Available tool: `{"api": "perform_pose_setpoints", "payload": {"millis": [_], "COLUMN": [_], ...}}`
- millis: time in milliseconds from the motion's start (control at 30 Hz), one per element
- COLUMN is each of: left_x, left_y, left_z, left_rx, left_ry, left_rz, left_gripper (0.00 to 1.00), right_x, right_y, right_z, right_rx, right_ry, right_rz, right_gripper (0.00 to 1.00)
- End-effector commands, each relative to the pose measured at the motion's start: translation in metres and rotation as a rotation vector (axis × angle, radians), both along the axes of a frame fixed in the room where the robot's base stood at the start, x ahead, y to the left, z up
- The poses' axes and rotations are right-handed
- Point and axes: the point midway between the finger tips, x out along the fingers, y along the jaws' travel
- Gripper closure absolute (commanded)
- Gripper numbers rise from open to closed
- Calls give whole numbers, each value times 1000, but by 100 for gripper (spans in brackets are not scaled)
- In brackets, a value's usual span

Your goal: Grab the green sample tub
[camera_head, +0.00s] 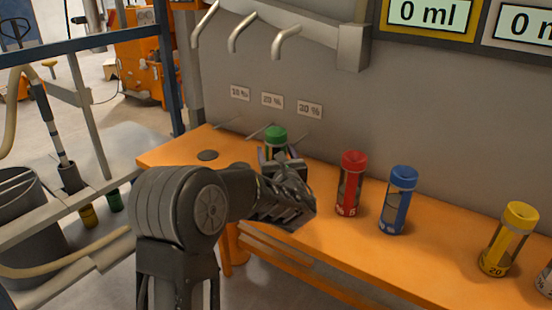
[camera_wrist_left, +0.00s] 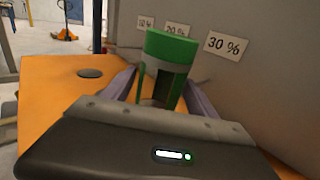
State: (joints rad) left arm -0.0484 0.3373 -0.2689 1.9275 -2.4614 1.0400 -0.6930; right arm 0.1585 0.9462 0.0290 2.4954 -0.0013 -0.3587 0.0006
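The green sample tub (camera_head: 276,136) stands upright on the orange bench, below the percent labels, its lower part hidden by my left gripper. My left gripper (camera_head: 280,155) is at the tub. In the left wrist view, one finger is on each side of the tub, and the gripper (camera_wrist_left: 160,85) looks open around it. Contact between the fingers and the tub is not clear. My right gripper is in neither view.
A red tub (camera_head: 350,183), a blue tub (camera_head: 397,200) and a yellow tub (camera_head: 508,239) stand to the right on the orange bench (camera_head: 345,247). A grey wall with metal spouts (camera_head: 287,42) rises behind. A dark disc (camera_head: 208,155) lies at the bench's left end.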

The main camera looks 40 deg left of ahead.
Motion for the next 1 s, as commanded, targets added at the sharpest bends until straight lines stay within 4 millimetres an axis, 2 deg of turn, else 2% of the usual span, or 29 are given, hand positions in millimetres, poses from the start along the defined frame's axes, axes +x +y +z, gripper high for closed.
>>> {"api": "perform_pose_setpoints", "payload": {"millis": [67, 800, 1000], "left_x": [0, 0, 0], "left_y": [0, 0, 0], "left_z": [0, 0, 1], "left_rx": [0, 0, 1], "left_ry": [0, 0, -2], "left_rz": [0, 0, 0], "left_gripper": [40, 100, 100], "right_x": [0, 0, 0], "right_y": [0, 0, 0], "right_z": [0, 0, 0], "right_rx": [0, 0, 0], "right_ry": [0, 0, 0], "right_rz": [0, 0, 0], "right_gripper": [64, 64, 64]}}
